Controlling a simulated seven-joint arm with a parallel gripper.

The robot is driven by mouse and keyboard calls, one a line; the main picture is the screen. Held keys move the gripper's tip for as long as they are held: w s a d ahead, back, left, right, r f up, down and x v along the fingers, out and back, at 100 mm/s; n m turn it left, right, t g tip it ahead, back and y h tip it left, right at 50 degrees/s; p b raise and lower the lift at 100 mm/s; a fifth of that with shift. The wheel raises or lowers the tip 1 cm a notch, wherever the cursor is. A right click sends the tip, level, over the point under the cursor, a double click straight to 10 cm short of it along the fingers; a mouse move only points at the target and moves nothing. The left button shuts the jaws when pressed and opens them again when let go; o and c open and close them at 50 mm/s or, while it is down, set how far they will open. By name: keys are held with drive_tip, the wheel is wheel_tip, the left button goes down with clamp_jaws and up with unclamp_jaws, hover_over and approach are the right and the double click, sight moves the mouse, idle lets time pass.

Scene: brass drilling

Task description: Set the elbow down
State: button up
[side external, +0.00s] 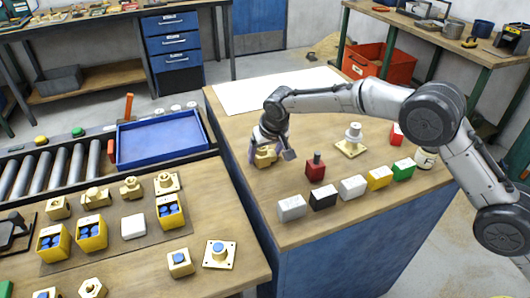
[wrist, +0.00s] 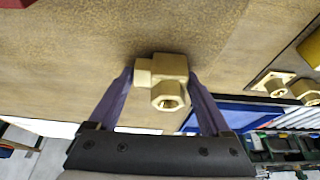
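The brass elbow (wrist: 170,80) is a gold-coloured fitting with a round threaded opening facing the wrist camera. In the side view the elbow (side external: 264,157) is at the left part of the blue-sided bench's wooden top (side external: 262,200). My gripper (wrist: 161,72) points down with one finger on each side of the elbow, and both fingertips appear to touch it. In the side view my gripper (side external: 271,152) is low over the bench. The elbow's underside is hidden, so I cannot tell whether it touches the wood.
A row of blocks, including a white one (side external: 292,207), lines the front edge. A flanged fitting (side external: 351,141) stands behind. A white sheet (side external: 268,92) covers the back. A blue tray (side external: 160,140) lies left, past the bench edge.

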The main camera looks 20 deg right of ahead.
drive_tip(key=shift+o, duration=1)
drive_tip(key=v, duration=1.2)
drive_tip(key=shift+r, duration=0.2)
